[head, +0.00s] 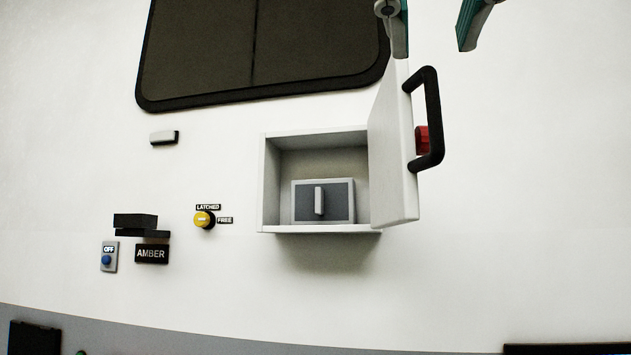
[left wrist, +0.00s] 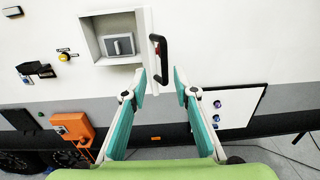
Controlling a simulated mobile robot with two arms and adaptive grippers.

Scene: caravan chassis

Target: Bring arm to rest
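My left gripper (head: 432,45) shows at the top right of the head view, its two teal and grey fingers spread apart with nothing between them. It is above the open white door (head: 392,150) and apart from the door's black handle (head: 434,118). In the left wrist view the same gripper (left wrist: 160,85) is open and empty, with the handle (left wrist: 162,58) beyond its fingertips. The door belongs to a wall compartment (head: 270,185) holding a grey panel with an upright light switch bar (head: 319,201). My right gripper is in neither view.
A yellow knob (head: 204,219) marked LATCHED and FREE, an AMBER label (head: 152,254) and a blue button (head: 106,260) are left of the compartment. A dark window (head: 260,50) is above. The left wrist view shows an orange box (left wrist: 74,127) and a white panel with blue knobs (left wrist: 240,104).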

